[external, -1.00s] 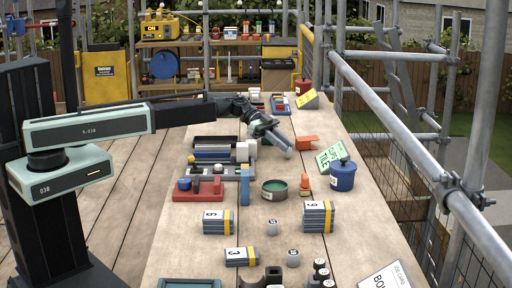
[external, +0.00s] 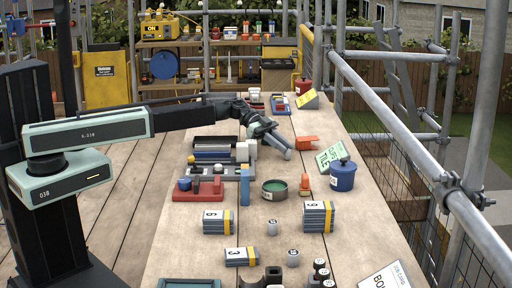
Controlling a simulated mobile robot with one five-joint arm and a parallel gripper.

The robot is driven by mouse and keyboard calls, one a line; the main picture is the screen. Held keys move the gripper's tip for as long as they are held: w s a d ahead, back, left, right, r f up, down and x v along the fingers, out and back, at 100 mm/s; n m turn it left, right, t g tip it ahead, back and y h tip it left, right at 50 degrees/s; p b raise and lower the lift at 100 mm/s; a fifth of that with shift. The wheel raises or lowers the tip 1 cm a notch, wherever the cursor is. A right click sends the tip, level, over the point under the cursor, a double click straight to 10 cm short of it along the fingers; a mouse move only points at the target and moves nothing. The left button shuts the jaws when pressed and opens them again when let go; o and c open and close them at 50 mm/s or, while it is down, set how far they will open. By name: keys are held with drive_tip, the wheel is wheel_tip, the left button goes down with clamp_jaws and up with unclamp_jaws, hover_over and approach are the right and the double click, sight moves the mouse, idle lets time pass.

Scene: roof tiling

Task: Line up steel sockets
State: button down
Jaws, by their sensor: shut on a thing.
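A small steel socket (external: 272,224) stands on the bench between two stacks of numbered tiles. Another steel socket (external: 293,257) stands nearer the camera, to its right. Several dark cylinders with pale tops (external: 320,271) stand at the near edge of the view; I cannot tell if they are sockets. My gripper (external: 286,153) reaches over the far middle of the bench, well beyond the two sockets. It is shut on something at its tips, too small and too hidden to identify.
Near my gripper are a red-orange block (external: 307,140), a green card (external: 330,155) and a blue pot (external: 342,177). A green-topped tin (external: 275,188), a red tray (external: 198,190) and tile stacks (external: 318,215) stand closer. Scaffold rails (external: 400,130) border the right side.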

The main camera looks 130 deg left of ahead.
drive_tip(key=shift+s+d+f, duration=0.15)
drive_tip(key=shift+s+f, duration=0.05)
drive_tip(key=shift+f, duration=0.3)
drive_tip(key=c, duration=1.2)
unclamp_jaws()
drive_tip(key=p+v, duration=0.2)
drive_tip(key=v, duration=0.2)
drive_tip(key=r+p+v, duration=0.1)
drive_tip(key=v, duration=0.3)
drive_tip(key=shift+w+f+p, duration=0.1)
drive_tip(key=shift+w+p, duration=0.15)
drive_tip(key=shift+p, duration=0.1)
